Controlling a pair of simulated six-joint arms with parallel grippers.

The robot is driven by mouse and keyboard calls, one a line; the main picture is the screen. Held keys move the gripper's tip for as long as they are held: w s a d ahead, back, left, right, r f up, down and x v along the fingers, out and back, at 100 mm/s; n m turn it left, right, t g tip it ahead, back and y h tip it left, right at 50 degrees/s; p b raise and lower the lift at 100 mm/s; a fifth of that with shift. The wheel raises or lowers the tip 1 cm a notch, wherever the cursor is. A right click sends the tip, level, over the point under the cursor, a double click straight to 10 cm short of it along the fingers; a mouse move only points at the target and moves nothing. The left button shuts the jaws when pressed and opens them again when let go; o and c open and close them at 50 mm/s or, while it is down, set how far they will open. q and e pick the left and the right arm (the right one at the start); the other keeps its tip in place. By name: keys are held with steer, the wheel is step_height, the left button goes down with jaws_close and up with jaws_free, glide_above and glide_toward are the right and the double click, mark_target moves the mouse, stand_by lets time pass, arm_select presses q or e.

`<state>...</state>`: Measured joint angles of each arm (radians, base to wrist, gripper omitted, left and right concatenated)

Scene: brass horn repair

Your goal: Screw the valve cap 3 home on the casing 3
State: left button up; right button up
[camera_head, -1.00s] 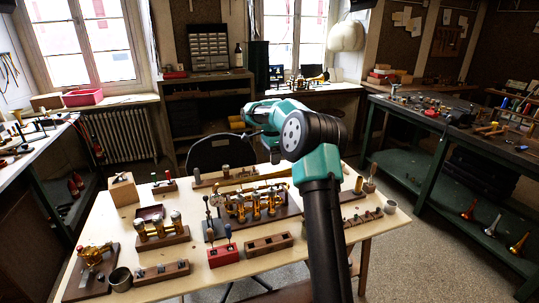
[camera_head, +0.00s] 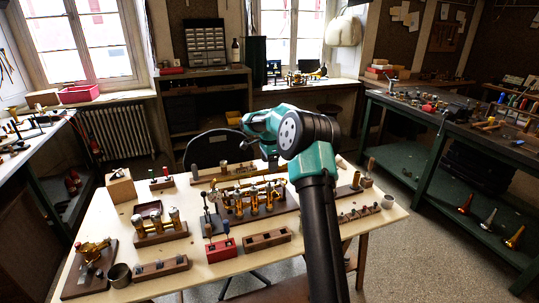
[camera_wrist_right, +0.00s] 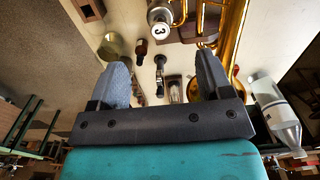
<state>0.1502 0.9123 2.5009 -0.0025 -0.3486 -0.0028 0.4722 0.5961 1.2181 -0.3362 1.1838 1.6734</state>
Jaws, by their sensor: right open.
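A silver cylindrical piece with a white top marked 3 (camera_wrist_right: 161,30) shows in the right wrist view, beside brass tubing. I cannot tell whether it is valve cap 3 alone or a cap sitting on casing 3. In the head view the brass horn valve block (camera_head: 254,200), with several upright casings, rests on a dark wooden stand on the table. My right gripper (camera_wrist_right: 163,70) is open, with nothing between its fingers; the marked piece lies beyond the fingertips. In the head view the right gripper (camera_head: 272,157) hangs over the far part of the table. My left gripper is not seen.
Small tools stand close around the horn.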

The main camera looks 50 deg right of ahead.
mark_target(269, 185)
step_height(269, 185, down, 12)
steer(key=shift+r, duration=0.25)
steer(key=shift+c, duration=0.2)
steer(key=c, duration=1)
steer(key=m, duration=0.5)
steer(key=shift+c, duration=0.2)
stand_by(0.3)
steer(key=m, duration=0.5)
steer(key=o, duration=1.1)
